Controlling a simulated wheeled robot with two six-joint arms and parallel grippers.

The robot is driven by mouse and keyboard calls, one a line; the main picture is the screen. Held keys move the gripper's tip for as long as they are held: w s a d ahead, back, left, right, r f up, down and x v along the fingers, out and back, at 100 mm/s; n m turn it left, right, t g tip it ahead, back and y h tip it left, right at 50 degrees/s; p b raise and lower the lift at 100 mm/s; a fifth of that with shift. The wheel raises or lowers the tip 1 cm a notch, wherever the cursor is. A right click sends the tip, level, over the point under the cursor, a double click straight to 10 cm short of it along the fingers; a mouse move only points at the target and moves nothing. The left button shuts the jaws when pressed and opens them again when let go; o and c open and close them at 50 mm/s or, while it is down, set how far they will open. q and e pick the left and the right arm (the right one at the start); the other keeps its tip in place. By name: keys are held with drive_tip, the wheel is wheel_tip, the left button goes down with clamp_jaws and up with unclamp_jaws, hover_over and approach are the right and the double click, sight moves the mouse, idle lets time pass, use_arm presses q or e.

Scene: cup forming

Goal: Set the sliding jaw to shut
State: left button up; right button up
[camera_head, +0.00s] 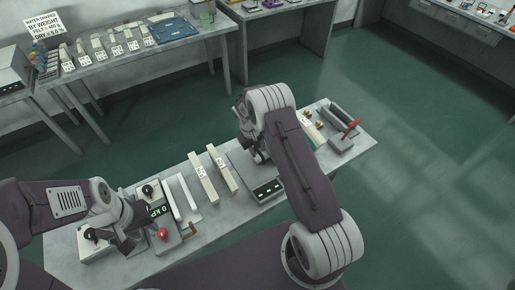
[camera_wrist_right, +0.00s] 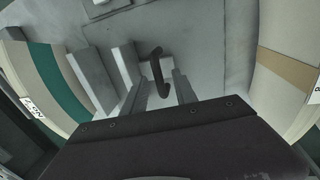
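In the head view my right arm reaches over a grey device with a dark panel (camera_head: 268,190), and its gripper (camera_head: 259,155) is mostly hidden by the arm. In the right wrist view the two fingers of my right gripper (camera_wrist_right: 160,92) stand apart. A dark curved handle (camera_wrist_right: 157,70) shows between and beyond them; contact cannot be told. Grey blocks (camera_wrist_right: 90,76) stand left of the fingers; which part is the sliding jaw is unclear. My left gripper (camera_head: 124,242) is over the near left of the bench, beside a unit with a red knob (camera_head: 163,234); its fingers are unclear.
White labelled bars (camera_head: 203,178) lie on the bench (camera_head: 150,267) left of the grey device. A tool with a red handle (camera_head: 351,128) stands at the bench's far right end. A side table (camera_head: 120,70) with several small blocks stands at the back left.

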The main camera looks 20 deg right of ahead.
drive_tip(key=shift+d+f, duration=0.1)
clamp_jaws()
drive_tip(key=shift+w, duration=0.15)
idle(1.2)
